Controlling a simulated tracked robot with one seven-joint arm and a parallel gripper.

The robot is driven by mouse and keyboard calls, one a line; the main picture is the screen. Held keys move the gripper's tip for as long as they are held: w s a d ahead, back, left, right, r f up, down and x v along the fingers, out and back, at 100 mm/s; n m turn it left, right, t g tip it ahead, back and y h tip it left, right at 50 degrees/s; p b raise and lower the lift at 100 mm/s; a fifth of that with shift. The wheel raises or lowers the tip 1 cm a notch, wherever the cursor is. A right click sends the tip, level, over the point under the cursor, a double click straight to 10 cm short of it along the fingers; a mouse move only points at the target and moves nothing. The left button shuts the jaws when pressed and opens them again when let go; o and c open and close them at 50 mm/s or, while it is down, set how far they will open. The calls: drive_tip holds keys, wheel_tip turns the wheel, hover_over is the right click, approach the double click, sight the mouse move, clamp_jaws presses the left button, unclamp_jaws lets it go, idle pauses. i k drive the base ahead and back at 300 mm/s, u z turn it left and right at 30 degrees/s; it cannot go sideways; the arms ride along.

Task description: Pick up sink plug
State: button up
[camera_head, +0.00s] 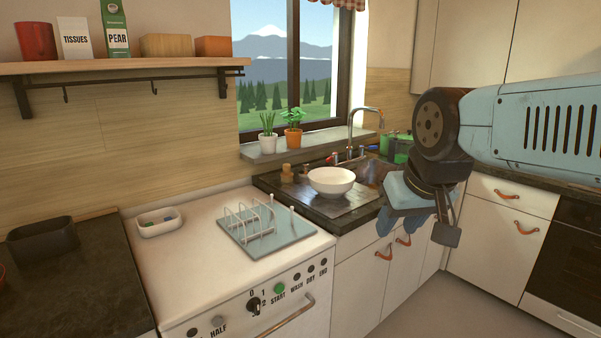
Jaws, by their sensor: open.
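I cannot make out the sink plug for certain in the head view. The metal sink (368,172) is set in the dark counter under the window, and part of its basin is hidden behind a white bowl and my arm. My gripper (401,222) has blue fingers pointing down. It is open and appears empty, in front of the counter's edge to the right of the bowl in the picture.
The white bowl (331,181) stands on the draining board (340,205). A dish rack (262,232) and a small white tray (159,222) are on the white appliance (200,270). A tap (366,125) rises behind the sink. Green items (396,146) stand right of it.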

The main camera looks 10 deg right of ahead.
sight(306, 171)
drive_tip(key=z, duration=0.9)
drive_tip(key=k, duration=1.2)
drive_tip(key=z, duration=1.05)
drive_tip(key=i, duration=1.05)
drive_tip(key=u, duration=0.4)
drive_tip(key=i, duration=1.1)
drive_tip(key=u, duration=0.7)
drive_tip(key=i, duration=1.1)
drive_tip(key=u, duration=1.2)
drive_tip(key=i, duration=0.85)
drive_tip(key=u, duration=0.65)
